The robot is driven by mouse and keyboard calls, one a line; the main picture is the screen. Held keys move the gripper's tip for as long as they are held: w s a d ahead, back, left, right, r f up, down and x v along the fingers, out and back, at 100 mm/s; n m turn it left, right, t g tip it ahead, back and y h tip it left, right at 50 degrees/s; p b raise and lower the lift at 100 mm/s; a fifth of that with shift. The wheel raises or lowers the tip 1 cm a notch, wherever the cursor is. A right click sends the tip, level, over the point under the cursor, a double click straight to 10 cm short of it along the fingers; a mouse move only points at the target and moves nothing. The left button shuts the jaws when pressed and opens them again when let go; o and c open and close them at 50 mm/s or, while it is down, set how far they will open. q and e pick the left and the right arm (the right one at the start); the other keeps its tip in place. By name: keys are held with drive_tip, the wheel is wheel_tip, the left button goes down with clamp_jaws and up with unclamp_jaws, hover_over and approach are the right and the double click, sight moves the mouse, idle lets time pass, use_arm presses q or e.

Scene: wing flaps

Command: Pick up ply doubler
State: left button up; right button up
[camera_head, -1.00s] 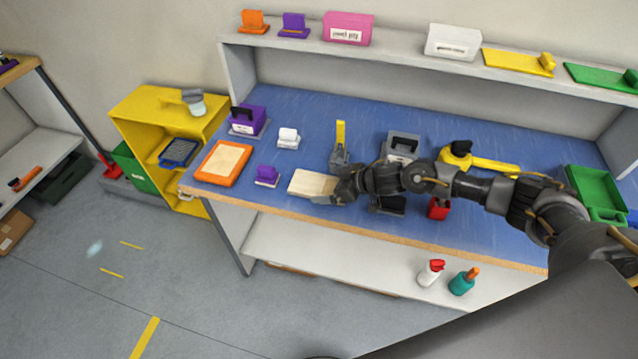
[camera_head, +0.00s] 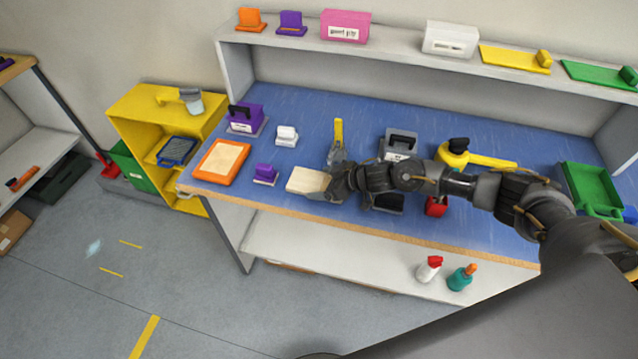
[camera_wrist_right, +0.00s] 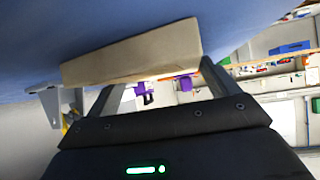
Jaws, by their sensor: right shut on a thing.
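The ply doubler, a pale beige wooden block (camera_head: 306,180), is at the front of the blue workbench top (camera_head: 300,105), left of my right gripper (camera_head: 331,186). In the right wrist view the ply doubler (camera_wrist_right: 135,52) spans the space between the fingertips of my right gripper (camera_wrist_right: 160,80). The gripper is shut on its near side. The fingertips are partly hidden in the head view. I cannot tell whether the block touches the bench or is slightly above it. My left gripper is not in view.
An orange-framed tray (camera_head: 221,161) and a small purple block (camera_head: 265,174) lie left of the ply doubler. A yellow upright tool (camera_head: 338,134) stands behind it. A grey box (camera_head: 398,145) and a red block (camera_head: 436,206) are near my right arm. The shelf above holds several items.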

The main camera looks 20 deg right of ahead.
drive_tip(key=shift+r+b, duration=0.4)
drive_tip(key=shift+r, duration=0.2)
drive_tip(key=shift+s+a+r+b, duration=0.1)
drive_tip(key=shift+s+a+b, duration=0.55)
drive_tip(key=shift+s+a, duration=1.45)
drive_tip(key=shift+s+a+r+b, duration=0.1)
drive_tip(key=shift+s+a+b, duration=0.8)
drive_tip(key=shift+s, duration=2.1)
drive_tip(key=shift+s+a+b, duration=0.35)
drive_tip(key=shift+s+a, duration=1.5)
drive_tip(key=shift+s, duration=0.7)
